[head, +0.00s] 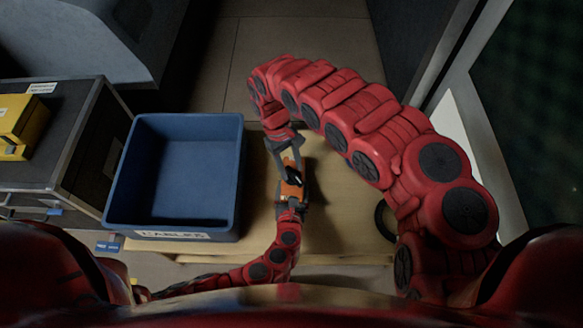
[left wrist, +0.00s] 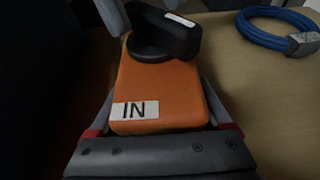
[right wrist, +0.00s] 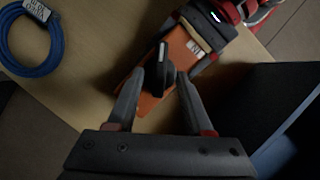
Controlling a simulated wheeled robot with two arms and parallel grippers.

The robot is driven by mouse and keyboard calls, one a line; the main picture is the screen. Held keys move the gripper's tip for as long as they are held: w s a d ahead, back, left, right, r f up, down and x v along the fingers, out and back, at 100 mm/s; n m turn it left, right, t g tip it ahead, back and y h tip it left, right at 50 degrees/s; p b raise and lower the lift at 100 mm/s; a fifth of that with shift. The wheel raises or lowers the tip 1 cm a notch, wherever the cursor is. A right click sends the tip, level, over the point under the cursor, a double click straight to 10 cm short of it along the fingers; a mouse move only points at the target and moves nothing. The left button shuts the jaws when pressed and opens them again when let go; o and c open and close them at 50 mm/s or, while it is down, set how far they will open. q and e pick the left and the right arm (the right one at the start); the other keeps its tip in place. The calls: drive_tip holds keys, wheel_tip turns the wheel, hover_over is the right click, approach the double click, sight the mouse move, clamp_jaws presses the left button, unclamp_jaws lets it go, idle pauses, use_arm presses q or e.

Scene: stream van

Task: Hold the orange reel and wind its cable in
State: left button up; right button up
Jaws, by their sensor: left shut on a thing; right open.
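The orange reel (head: 291,189) is held above or on the wooden table; I cannot tell which. It also shows in the left wrist view (left wrist: 160,88), with a white "IN" label (left wrist: 135,110) and a black crank knob (left wrist: 165,38) on top. My left gripper (head: 290,204) is shut on the reel's body, one finger along each side. My right gripper (right wrist: 160,80) is open, its fingertips on either side of the black knob (right wrist: 159,68); contact is unclear. The reel's own cable is not visible.
A blue bin (head: 231,228) labelled "CABLES" stands left of the reel. A coiled blue cable (left wrist: 275,28) with a tag lies on the wooden table (head: 325,235). A yellow box (head: 20,125) sits on a dark case (head: 75,150) at far left.

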drive_tip(key=shift+s+d+f, duration=0.1)
drive_tip(key=shift+s+f, duration=0.05)
drive_tip(key=shift+f, duration=0.25)
drive_tip(key=shift+c, duration=0.3)
clamp_jaws()
drive_tip(key=m, duration=0.2)
drive_tip(key=m+y, duration=0.1)
drive_tip(key=m, duration=0.1)
drive_tip(key=shift+d+g+y, duration=0.15)
drive_tip(key=shift+g+y, duration=0.15)
drive_tip(key=shift+d+m+y, duration=0.1)
drive_tip(key=shift+m+y, duration=0.5)
drive_tip(key=shift+m, duration=1.1)
